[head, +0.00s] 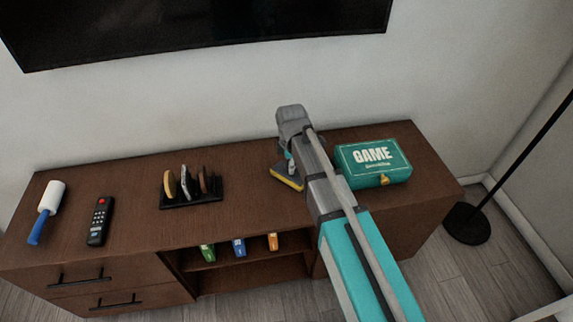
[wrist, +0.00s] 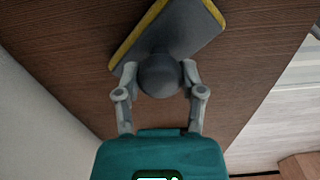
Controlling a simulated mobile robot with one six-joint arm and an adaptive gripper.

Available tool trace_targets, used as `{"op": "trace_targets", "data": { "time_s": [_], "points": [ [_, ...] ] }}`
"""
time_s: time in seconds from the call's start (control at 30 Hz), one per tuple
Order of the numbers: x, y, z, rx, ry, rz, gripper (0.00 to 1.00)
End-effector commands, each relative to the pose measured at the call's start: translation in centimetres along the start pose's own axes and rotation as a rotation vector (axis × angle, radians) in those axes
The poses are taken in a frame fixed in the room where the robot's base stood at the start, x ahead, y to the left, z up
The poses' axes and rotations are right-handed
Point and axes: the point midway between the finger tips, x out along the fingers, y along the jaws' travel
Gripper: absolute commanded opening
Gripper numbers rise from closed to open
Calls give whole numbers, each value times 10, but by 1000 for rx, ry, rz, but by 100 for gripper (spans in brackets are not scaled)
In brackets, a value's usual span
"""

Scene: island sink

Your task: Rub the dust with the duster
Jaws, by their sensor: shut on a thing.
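The duster is a grey block with a yellow edge and a round grey knob. In the head view the duster (head: 287,179) is low over the wooden cabinet top (head: 245,205), left of the game box. I cannot tell whether its pad touches the wood. In the wrist view my gripper (wrist: 160,74) is shut on the knob, one finger on each side, and the duster (wrist: 178,30) extends beyond it. In the head view my gripper (head: 291,166) is mostly hidden by my arm. I cannot make out any dust; my arm hides part of the top.
A teal game box (head: 373,164) stands close to the right of my arm. A black rack with round pieces (head: 190,190) stands to the left. A remote (head: 100,221) and a lint roller (head: 46,212) lie further left. A TV (head: 200,25) hangs above.

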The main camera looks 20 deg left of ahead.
Motion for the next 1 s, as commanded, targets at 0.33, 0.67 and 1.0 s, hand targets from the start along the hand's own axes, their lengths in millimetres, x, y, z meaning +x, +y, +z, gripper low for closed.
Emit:
{"op": "trace_targets", "data": {
  "time_s": [0.33,0.67,1.0],
  "points": [
    [2,1,20,1,-2,0,14],
    [2,2,22,1,-4,0,14],
    [1,14,20,1,-3,1,13]
  ]
}}
